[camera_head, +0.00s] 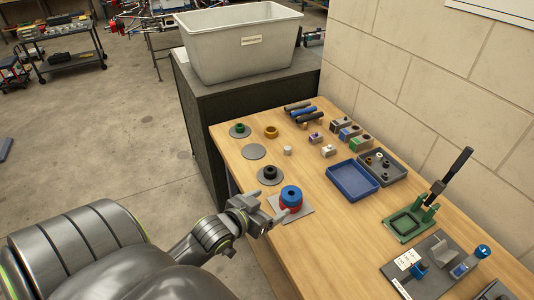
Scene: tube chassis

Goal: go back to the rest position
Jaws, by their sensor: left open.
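My left gripper (270,207) reaches in from the left over the near edge of the wooden table. It is open and I see nothing between its fingers. Its fingertips are just left of a stack of a blue ring (291,193) and a red part (291,206) on a square grey plate (306,215). From this view I cannot tell whether a finger touches the stack or plate. My right gripper is not clearly seen.
The wooden table (228,147) holds round grey discs with small parts, a blue tray (352,179), a grey tray (398,172), a green press (408,224) and a dark fixture plate (432,270). A large grey bin (240,55) stands behind. Open floor lies left.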

